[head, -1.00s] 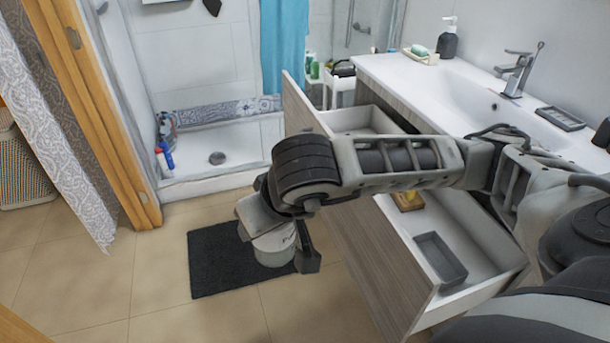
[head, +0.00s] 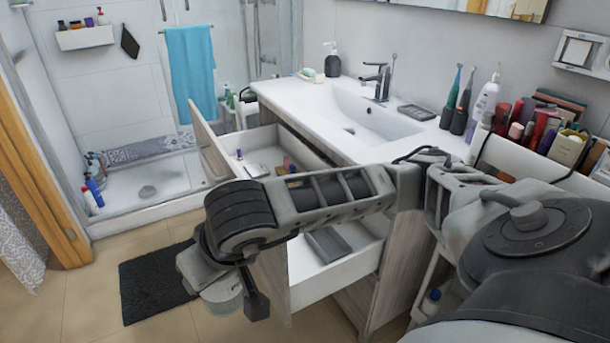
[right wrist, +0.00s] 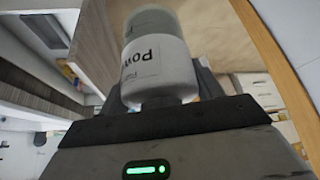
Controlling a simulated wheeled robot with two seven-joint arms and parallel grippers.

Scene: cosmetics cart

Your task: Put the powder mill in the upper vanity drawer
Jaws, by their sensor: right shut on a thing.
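The powder mill (head: 226,304) is a white cylinder with a grey-green end. It shows large in the right wrist view (right wrist: 158,68), with part of its "Pow" lettering visible. My right gripper (head: 226,290) is shut on it and holds it outside the drawer front, above the floor. The upper vanity drawer (head: 305,288) stands pulled out under the white sink top. Its inside is partly hidden by my right arm. My left gripper is not in view.
A grey tray (head: 327,244) and small items lie in the drawer, with free floor between them. The sink counter (head: 300,95) is above and behind it, with bottles and cosmetics at right. A dark mat (head: 155,283) lies on the floor at left.

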